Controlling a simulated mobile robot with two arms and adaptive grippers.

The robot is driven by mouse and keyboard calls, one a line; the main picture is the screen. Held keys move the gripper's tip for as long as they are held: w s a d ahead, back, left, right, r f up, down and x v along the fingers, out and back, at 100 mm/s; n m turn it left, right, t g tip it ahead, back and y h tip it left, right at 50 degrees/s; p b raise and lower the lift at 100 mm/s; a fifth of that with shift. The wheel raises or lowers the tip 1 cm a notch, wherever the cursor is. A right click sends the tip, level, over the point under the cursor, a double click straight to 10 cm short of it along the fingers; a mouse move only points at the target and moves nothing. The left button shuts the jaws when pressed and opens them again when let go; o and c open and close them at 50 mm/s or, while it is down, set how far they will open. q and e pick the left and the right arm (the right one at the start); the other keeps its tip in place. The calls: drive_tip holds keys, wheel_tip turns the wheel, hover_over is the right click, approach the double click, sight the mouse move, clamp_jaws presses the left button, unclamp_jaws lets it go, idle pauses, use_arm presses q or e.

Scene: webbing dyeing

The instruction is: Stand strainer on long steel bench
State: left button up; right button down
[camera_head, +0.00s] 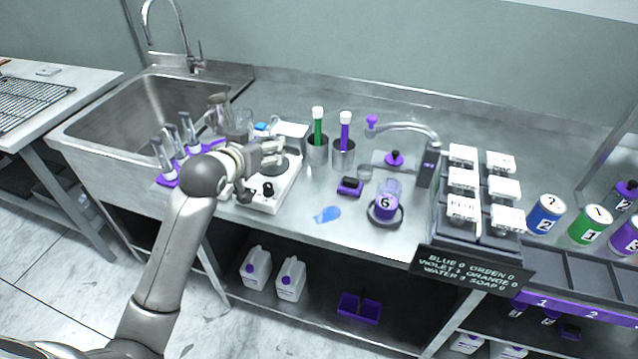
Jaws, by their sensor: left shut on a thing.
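The long steel bench (325,185) runs along the wall, with a sink at its left end. My left gripper (274,153) is over the bench, above the back of a white hot plate (285,194). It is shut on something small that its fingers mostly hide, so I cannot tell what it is. A brownish, see-through cup-like thing (219,104) shows behind my left wrist; I cannot tell whether it is the strainer. I cannot pick out a strainer for sure. My right gripper is not in view.
Steel cups with green (318,128) and purple (345,130) tubes stand right of the gripper. A purple beaker (385,205), a blue spill (327,214) and a black rack (473,240) are farther right. Bare steel shows between the hot plate and the spill.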

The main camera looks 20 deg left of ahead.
use_arm(q)
drive_tip(key=p, duration=0.1)
hover_over(316, 188)
drive_tip(key=s+a, duration=0.3)
wheel_tip(316, 188, down, 4)
drive_tip(key=shift+w+a+r, duration=0.1)
drive_tip(key=shift+w+r, duration=0.05)
drive_tip(key=shift+r, duration=0.1)
drive_tip(key=f, duration=0.1)
drive_tip(key=w+d+f, duration=0.1)
drive_tip(key=f, duration=0.1)
drive_tip(key=w+d+f, duration=0.1)
drive_tip(key=shift+d+f, duration=0.2)
drive_tip(key=shift+w+d+f, duration=0.2)
drive_tip(key=shift+d+f, duration=0.1)
drive_tip(key=shift+f, duration=0.2)
drive_tip(key=f, duration=0.1)
drive_tip(key=f+p, duration=0.1)
drive_tip(key=f, duration=0.1)
drive_tip(key=shift+w+d, duration=0.1)
drive_tip(key=shift+d, duration=0.1)
drive_tip(key=shift+f, duration=0.25)
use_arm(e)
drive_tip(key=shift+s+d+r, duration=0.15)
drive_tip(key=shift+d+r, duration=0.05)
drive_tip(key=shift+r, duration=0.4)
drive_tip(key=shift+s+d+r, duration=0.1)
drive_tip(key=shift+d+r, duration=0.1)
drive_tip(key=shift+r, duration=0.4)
